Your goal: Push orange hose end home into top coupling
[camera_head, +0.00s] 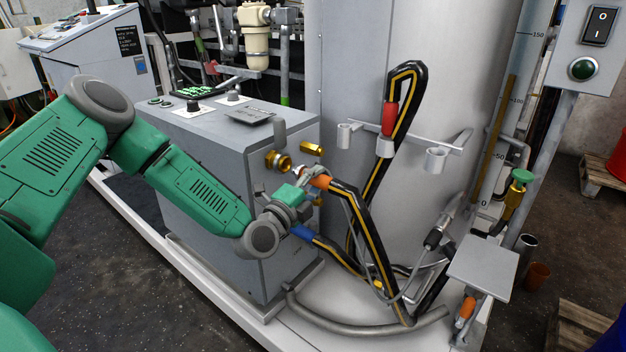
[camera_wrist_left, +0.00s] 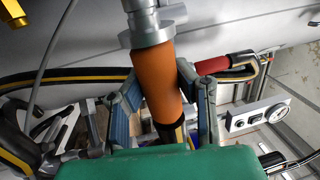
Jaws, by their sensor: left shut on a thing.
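My left gripper (camera_head: 308,185) is shut around the orange hose end (camera_head: 320,181), beside the right face of the grey cabinet. In the left wrist view the fingers (camera_wrist_left: 165,100) sit on both sides of the orange sleeve (camera_wrist_left: 160,75). A grey metal collar (camera_wrist_left: 150,32) leads on from the sleeve to the top edge of that view. Brass fittings show on the cabinet, one at the upper right (camera_head: 312,148) and one further left (camera_head: 278,161). Whether the collar is seated in a coupling is hidden. My right gripper is not in view.
A red hose end (camera_head: 390,117) hangs on the rack of the big grey tank (camera_head: 425,80). Black and yellow hose (camera_head: 372,240) loops down to the right. A small grey plate (camera_head: 482,266) stands at right.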

